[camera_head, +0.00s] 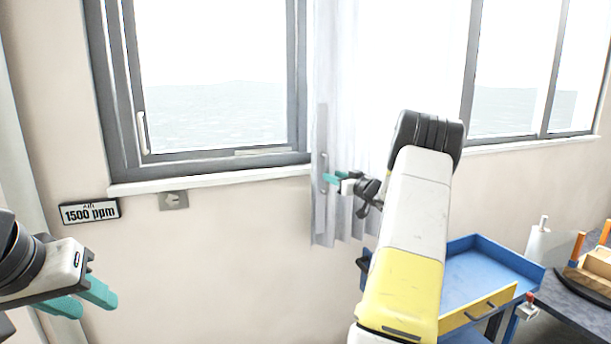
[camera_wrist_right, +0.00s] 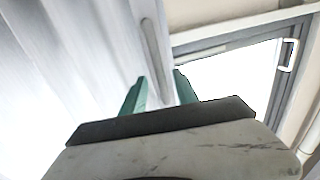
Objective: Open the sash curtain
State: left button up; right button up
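The sash curtain (camera_head: 345,100) is white and sheer and hangs over the middle of the window, with a grey upright handle (camera_head: 322,150) along its left edge. My right gripper (camera_head: 330,181) has teal fingers and is at the lower part of this handle. In the right wrist view the right gripper (camera_wrist_right: 160,88) is open, its two fingers apart. The handle (camera_wrist_right: 155,50) points down toward the gap between them; whether it touches a finger cannot be told. My left gripper (camera_head: 82,297) is low at the left, its two teal fingers apart and empty, away from the curtain.
The window (camera_head: 210,75) is bare to the left of the curtain. A sill (camera_head: 210,180) runs below it, with a "1500 ppm" sign (camera_head: 89,212) on the wall. A blue cart (camera_head: 490,262) and a dark table (camera_head: 575,305) with wooden items stand at the lower right.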

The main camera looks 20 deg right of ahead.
jog(key=shift+s+d, duration=0.15)
jog(key=shift+s, duration=0.7)
jog(key=shift+s+d, duration=0.15)
jog(key=shift+s, duration=0.65)
